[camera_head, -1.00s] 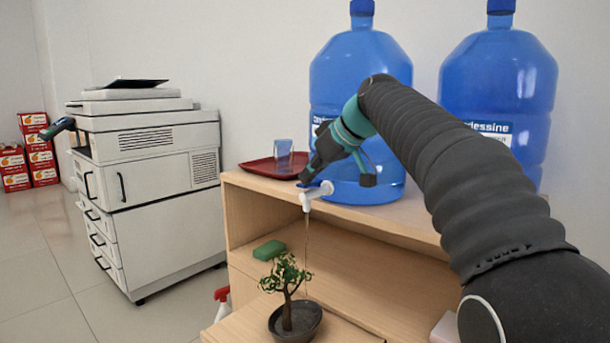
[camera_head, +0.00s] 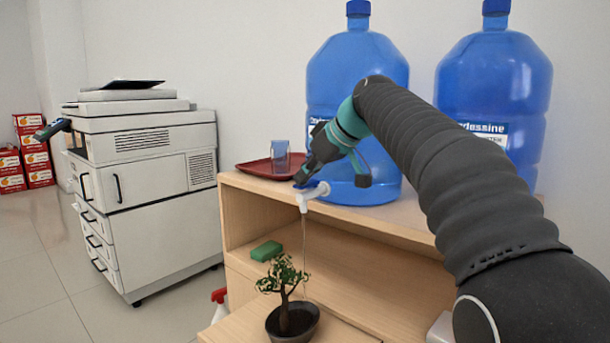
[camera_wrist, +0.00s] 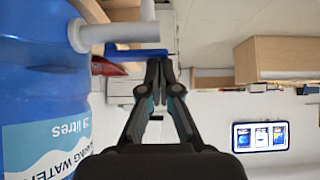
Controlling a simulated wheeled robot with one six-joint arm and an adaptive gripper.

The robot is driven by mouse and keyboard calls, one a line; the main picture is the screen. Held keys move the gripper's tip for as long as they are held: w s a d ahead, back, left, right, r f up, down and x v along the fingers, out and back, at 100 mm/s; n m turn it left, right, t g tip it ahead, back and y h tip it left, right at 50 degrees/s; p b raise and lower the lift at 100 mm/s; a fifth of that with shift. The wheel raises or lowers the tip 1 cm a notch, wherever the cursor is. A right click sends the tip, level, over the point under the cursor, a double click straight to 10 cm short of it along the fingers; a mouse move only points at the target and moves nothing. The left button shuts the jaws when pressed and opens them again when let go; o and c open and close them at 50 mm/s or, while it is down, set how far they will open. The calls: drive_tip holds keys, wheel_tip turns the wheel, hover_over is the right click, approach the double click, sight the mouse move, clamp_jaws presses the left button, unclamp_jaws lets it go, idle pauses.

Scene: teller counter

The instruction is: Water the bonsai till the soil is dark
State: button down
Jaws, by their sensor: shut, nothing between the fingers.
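The bonsai (camera_head: 283,281) stands upright in a dark round pot (camera_head: 306,326) on the lower wooden surface. A white tap (camera_head: 308,195) with a blue lever sticks out from the left water bottle (camera_head: 352,75). A thin stream of water (camera_head: 304,250) falls from the tap toward the pot, beside the foliage. The soil in the pot looks dark in the head view. My gripper (camera_head: 299,180) is at the tap's blue lever, its fingers closed with nothing between them. In the wrist view the fingertips (camera_wrist: 159,62) meet just below the blue lever (camera_wrist: 137,54).
A red tray (camera_head: 254,168) with a clear glass (camera_head: 280,150) stands on the shelf top. A green sponge (camera_head: 266,251) lies on the lower shelf. A second water bottle (camera_head: 492,90) stands right. A printer (camera_head: 145,185) stands left, with open floor before it.

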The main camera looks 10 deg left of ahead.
drive_tip(key=shift+r, duration=0.15)
drive_tip(key=shift+r+p, duration=0.65)
drive_tip(key=shift+p, duration=0.2)
drive_tip(key=shift+r, duration=0.1)
drive_tip(key=s+d+r+p, duration=0.1)
drive_tip(key=d+r+p, duration=0.4)
drive_tip(key=r, duration=0.5)
drive_tip(key=shift+s+d+r, duration=0.25)
drive_tip(key=shift+s+d, duration=0.05)
drive_tip(key=shift+d, duration=0.9)
